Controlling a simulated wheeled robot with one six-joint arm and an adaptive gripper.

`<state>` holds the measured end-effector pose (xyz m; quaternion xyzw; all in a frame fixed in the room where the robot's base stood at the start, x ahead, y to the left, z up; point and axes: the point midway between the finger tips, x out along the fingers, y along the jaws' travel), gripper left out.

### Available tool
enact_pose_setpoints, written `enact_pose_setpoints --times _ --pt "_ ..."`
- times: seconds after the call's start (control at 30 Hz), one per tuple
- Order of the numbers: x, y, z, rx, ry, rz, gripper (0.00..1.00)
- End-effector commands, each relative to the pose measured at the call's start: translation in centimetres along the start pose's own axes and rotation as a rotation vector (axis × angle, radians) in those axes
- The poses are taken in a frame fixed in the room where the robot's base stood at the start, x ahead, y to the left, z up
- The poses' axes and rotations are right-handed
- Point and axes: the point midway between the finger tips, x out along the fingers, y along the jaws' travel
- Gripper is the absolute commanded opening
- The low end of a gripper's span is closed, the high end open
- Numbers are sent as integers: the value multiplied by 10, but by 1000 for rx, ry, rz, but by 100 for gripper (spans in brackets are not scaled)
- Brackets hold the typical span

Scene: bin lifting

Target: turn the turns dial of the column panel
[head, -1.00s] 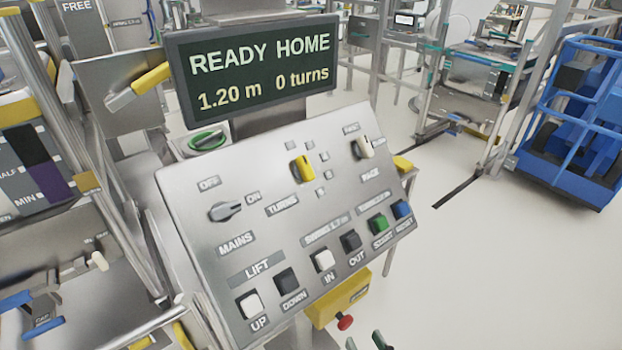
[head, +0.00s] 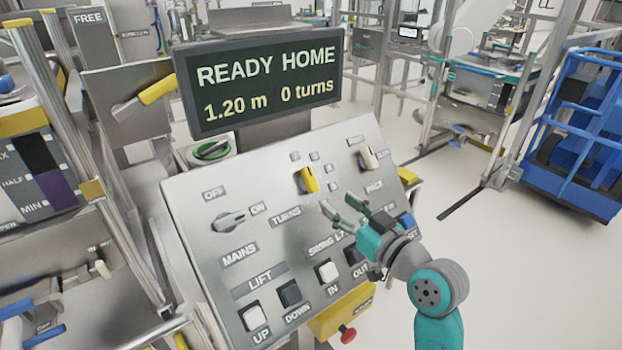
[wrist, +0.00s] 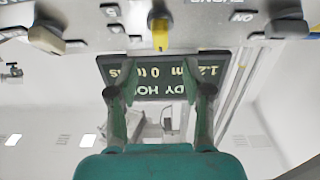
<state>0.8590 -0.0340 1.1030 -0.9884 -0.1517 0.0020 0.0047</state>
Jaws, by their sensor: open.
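The turns dial is a yellow knob (head: 308,180) on the upper middle of the sloped grey column panel (head: 200,270), above the TURNS label. It also shows at the top middle of the upside-down wrist view (wrist: 160,34). My gripper (head: 341,203) is open and empty, to the right of and below the dial in the head view, apart from it. In the wrist view, its fingers (wrist: 158,95) are spread on either side of the dial's line, with the dial beyond the tips. The screen (head: 265,82) reads READY HOME, 1.20 m, 0 turns.
A grey MAINS knob (head: 229,220) lies left of the dial and a pale knob (head: 368,159) right of it. Push buttons (head: 289,292) line the lower panel; my arm covers some. A red-tipped yellow box (head: 342,312) hangs below.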

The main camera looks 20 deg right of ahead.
Motion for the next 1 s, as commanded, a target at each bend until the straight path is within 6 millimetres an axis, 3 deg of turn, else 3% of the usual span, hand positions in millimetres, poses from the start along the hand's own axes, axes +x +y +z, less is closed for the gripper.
enact_pose_setpoints --times 0.27,0.7,1.0 --pt "18 0 -7 -11 3 -12 50" --pt "90 -1 -7 -10 3 -12 50" --pt "110 0 -7 -10 3 -10 50"
